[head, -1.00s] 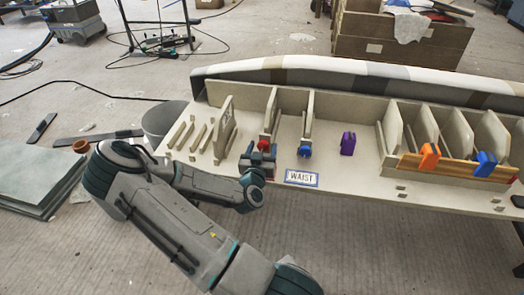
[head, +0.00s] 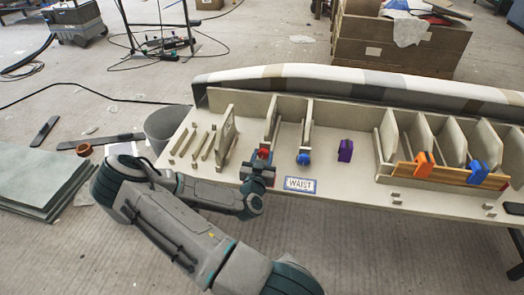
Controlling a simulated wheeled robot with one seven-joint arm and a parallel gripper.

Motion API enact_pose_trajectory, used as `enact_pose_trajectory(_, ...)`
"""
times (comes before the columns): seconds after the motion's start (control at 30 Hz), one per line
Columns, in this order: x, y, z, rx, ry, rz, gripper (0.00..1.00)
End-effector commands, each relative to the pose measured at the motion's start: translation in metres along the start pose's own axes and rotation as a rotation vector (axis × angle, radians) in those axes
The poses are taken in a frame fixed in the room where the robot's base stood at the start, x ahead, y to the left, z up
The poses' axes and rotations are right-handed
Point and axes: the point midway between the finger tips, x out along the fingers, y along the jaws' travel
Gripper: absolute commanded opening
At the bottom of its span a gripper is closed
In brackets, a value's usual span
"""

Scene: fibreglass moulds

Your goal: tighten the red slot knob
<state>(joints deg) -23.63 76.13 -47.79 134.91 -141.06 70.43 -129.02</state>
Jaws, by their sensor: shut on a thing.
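The red slot knob (head: 264,153) is at the front end of a slotted upright on the pale mould bench (head: 362,195), left of the blue knob. My gripper (head: 262,163) reaches it from the front, just left of the WAIST label. It is shut on the red knob, with its fingers around it. The fingers and wrist cover most of the knob, so its exact angle is hidden.
A blue knob (head: 303,158) and a purple piece (head: 345,151) stand to the right. Orange (head: 424,164) and blue (head: 477,172) clamps sit on a wooden strip. The WAIST label (head: 300,184) lies at the front edge. Upright dividers stand close around my gripper.

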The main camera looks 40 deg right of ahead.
Motion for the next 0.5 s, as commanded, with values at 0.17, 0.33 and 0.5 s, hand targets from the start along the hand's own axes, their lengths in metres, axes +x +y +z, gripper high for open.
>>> enact_pose_trajectory(0.17,-0.0008,0.0019,-0.0064,0.063,-0.005,0.003,0.14)
enact_pose_trajectory(0.33,-0.0008,0.0026,-0.0048,0.136,-0.004,0.005,0.14)
enact_pose_trajectory(0.5,-0.0009,0.0028,-0.0038,0.214,-0.004,0.005,0.14)
